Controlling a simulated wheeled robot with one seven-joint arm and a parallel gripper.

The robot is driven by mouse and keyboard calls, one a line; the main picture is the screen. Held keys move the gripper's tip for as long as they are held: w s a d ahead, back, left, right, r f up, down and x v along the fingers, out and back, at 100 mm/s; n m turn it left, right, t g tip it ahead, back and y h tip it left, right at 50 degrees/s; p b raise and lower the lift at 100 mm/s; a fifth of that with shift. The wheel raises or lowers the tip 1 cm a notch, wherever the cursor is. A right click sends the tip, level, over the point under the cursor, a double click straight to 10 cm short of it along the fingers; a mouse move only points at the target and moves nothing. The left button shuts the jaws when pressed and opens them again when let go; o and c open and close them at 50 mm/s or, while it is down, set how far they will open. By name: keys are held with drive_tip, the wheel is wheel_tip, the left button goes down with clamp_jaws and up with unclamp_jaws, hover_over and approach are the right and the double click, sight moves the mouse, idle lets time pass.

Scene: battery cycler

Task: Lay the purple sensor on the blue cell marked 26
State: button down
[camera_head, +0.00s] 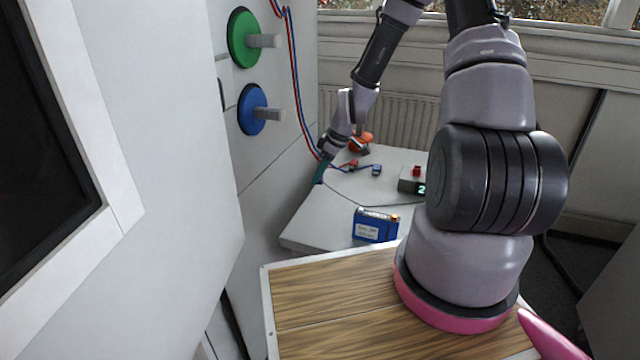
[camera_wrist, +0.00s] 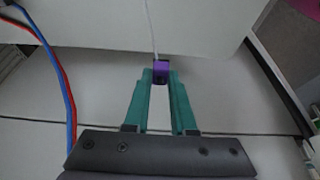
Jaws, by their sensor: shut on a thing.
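My gripper (camera_wrist: 161,80) has teal fingers and is shut on the purple sensor (camera_wrist: 161,69), which sits between the fingertips in the wrist view. A thin white lead runs up from the sensor. In the head view my gripper (camera_head: 321,172) hangs near the cabinet face, at the left edge of the white table; the sensor is too small to make out there. A blue cell (camera_head: 376,226) with a white label stands near the table's front edge, right of and nearer than my gripper. I cannot read its number.
The white table (camera_head: 330,215) also holds a grey box (camera_head: 411,182) with a lit green digit, and red (camera_head: 352,163) and blue (camera_head: 377,170) clips. Red and blue cables (camera_head: 297,90) hang along the cabinet, beside green (camera_head: 242,38) and blue (camera_head: 252,110) knobs.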

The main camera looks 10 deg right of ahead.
idle(0.3)
drive_tip(key=d+r+m+t+h, duration=0.1)
drive_tip(key=d+m+t+h, duration=0.1)
drive_tip(key=d+m, duration=0.4)
wheel_tip(320, 180, up, 4)
drive_tip(key=m+g+h, duration=0.6)
drive_tip(key=m, duration=2.3)
hover_over(381, 216)
drive_tip(key=w+a, duration=0.1)
drive_tip(key=w, duration=0.1)
drive_tip(key=shift+s+a+r, duration=0.15)
drive_tip(key=shift+a+r, duration=0.05)
drive_tip(key=shift+m+g+y, duration=0.3)
drive_tip(key=shift+m+g, duration=0.2)
drive_tip(key=shift+s+f, duration=0.2)
drive_tip(key=shift+f, duration=1.1)
drive_tip(key=shift+s+f, duration=0.2)
drive_tip(key=shift+f, duration=1.1)
drive_tip(key=shift+f, duration=0.5)
drive_tip(key=c, duration=0.7)
unclamp_jaws()
